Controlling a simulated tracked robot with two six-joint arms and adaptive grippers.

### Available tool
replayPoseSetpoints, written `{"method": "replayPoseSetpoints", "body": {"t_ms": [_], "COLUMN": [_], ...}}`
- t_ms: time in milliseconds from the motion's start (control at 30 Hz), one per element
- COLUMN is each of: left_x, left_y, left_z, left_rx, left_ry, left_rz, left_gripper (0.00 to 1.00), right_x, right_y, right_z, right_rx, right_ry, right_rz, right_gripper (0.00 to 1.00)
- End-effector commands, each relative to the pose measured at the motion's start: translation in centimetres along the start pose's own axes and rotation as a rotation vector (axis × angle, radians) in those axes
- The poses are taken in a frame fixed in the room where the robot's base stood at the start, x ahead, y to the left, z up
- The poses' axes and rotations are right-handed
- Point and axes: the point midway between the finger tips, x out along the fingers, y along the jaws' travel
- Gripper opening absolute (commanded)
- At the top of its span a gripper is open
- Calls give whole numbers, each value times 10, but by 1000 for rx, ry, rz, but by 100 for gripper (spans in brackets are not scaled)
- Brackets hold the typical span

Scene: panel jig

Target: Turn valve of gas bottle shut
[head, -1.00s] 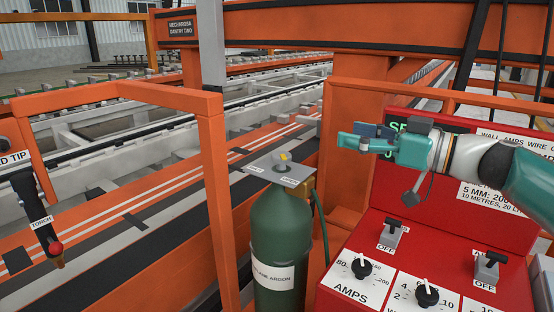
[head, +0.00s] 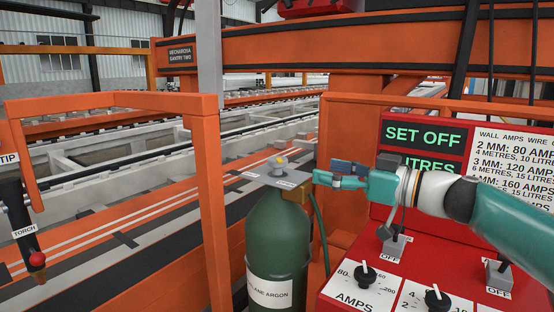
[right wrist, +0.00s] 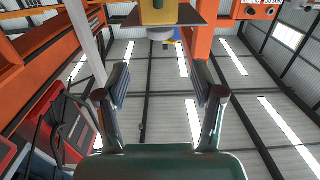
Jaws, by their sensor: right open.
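A green gas bottle (head: 277,248) stands upright in the middle of the head view, with a white label on its front. On its top is a grey plate (head: 257,175) with small labels and a valve knob (head: 278,166) with a yellow mark. My right gripper (head: 318,177) is just right of the plate, pointing left at about the knob's height, apart from the knob. In the right wrist view its fingers (right wrist: 160,90) are spread with nothing between them; the plate's underside (right wrist: 190,15) and a yellow block (right wrist: 158,14) show beyond. My left gripper is not in view.
A red welding panel (head: 345,290) with dials and switches stands below my right arm. An orange frame post (head: 212,215) rises left of the bottle. A torch (head: 22,225) hangs at far left. A dark hose (head: 322,235) runs down beside the bottle.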

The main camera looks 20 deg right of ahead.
Motion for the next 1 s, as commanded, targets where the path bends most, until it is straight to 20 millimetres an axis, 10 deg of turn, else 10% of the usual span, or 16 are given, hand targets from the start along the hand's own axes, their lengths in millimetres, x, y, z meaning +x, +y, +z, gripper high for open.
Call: {"method": "replayPoseSetpoints", "body": {"t_ms": [500,1000], "left_x": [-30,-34], "left_y": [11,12], "left_z": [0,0], "left_rx": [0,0], "left_ry": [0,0], "left_rz": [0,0], "left_gripper": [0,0], "right_x": [106,125], "right_y": [-1,0], "right_z": [-3,0], "right_rx": [0,0], "right_ry": [0,1], "right_rz": [-2,1], "right_gripper": [68,68]}}
